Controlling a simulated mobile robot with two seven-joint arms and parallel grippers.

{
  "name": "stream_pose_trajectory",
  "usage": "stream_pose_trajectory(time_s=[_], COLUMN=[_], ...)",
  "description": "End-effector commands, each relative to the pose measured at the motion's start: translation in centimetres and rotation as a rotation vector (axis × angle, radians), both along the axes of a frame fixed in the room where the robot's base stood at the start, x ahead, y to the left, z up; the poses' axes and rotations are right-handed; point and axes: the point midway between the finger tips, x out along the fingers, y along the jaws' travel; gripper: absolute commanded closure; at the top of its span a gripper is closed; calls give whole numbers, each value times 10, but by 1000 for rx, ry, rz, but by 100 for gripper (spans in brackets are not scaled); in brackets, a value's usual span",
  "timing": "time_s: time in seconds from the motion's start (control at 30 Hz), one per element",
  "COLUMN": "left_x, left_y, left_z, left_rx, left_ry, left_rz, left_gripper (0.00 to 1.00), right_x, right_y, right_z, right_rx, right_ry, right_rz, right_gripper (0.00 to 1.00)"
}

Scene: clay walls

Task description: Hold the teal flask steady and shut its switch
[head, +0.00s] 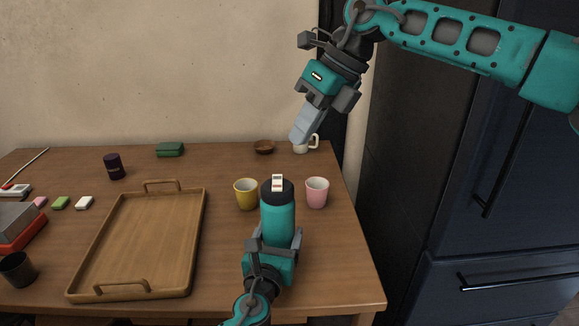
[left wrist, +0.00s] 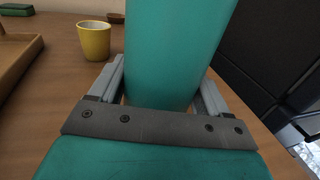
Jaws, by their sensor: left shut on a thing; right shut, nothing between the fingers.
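The teal flask (head: 278,222) stands upright near the table's front right, with a dark lid and a small white switch (head: 277,182) on top. Whether the switch is open or shut is too small to tell. My left gripper (head: 272,246) is shut around the flask's lower body from the front. The flask also fills the middle of the left wrist view (left wrist: 170,50), between the two fingers (left wrist: 160,95). My right gripper (head: 301,132) is shut and empty, pointing down, above and beyond the flask and slightly to its right.
A yellow cup (head: 245,194) and a pink cup (head: 317,192) stand close on either side of the flask. An empty wooden tray (head: 140,245) lies left. A dark fridge (head: 500,170) stands right.

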Motion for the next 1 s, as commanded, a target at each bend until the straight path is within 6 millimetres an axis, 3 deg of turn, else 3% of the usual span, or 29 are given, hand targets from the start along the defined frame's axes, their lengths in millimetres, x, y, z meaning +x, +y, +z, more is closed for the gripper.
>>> stream_pose_trajectory(time_s=[0.5, 1.0], left_x=[0, 0], left_y=[0, 0], left_z=[-1, -1], left_rx=[1, 1], left_ry=[1, 1], left_rz=[0, 0], left_gripper=[72, 72], right_x=[5, 12], right_y=[-16, -40], right_z=[10, 21], right_rx=[189, 311], right_ry=[533, 1133], right_rz=[-881, -1656], right_gripper=[100, 100])
